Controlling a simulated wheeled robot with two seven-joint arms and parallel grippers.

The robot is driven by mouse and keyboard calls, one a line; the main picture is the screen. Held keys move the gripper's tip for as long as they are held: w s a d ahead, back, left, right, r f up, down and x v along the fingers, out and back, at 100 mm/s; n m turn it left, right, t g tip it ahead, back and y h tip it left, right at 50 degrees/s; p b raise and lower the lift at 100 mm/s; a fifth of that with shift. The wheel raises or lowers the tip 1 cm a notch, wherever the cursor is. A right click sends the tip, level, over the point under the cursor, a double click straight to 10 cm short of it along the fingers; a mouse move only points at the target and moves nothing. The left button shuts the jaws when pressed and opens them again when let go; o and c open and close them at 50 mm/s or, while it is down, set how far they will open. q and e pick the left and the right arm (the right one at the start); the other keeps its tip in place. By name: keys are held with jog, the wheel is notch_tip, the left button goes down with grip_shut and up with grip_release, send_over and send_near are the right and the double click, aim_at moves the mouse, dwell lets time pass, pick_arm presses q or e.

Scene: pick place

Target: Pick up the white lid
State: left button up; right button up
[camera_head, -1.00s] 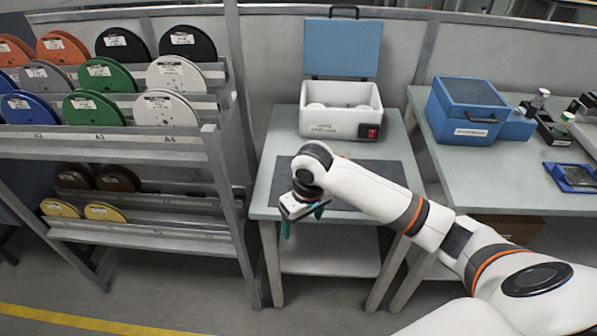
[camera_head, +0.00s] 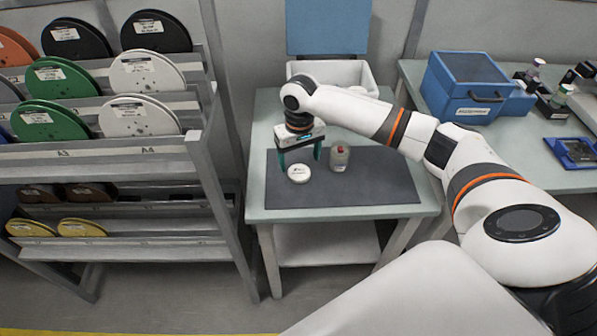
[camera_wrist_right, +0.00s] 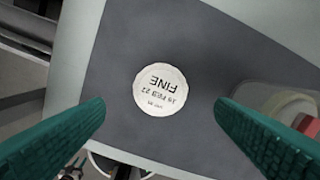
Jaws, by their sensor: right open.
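The white lid (camera_head: 299,173) is a small round disc on the dark mat (camera_head: 375,190) at the left part of the small table. In the right wrist view the lid (camera_wrist_right: 160,91) shows printed text with the word FINE. It lies between my two green fingers in that view, touching neither. My right gripper (camera_head: 299,160) is open and empty, pointing down above the lid. A small jar with a red spot on top (camera_head: 340,155) stands on the mat to the right of the lid. My left gripper is not in view.
A white box with a raised blue lid (camera_head: 328,30) stands at the back of the table, partly behind my arm. A rack of reels (camera_head: 150,150) stands close on the left. A blue case (camera_head: 465,85) sits on the right table. The mat's front right is clear.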

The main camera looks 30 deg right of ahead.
aim_at(300, 174)
notch_tip(300, 174, down, 4)
jog(key=shift+s+r, duration=0.1)
jog(key=shift+s, duration=0.05)
jog(key=shift+f, duration=0.45)
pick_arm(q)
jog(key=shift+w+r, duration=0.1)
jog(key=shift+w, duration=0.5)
pick_arm(e)
jog(key=c, duration=1)
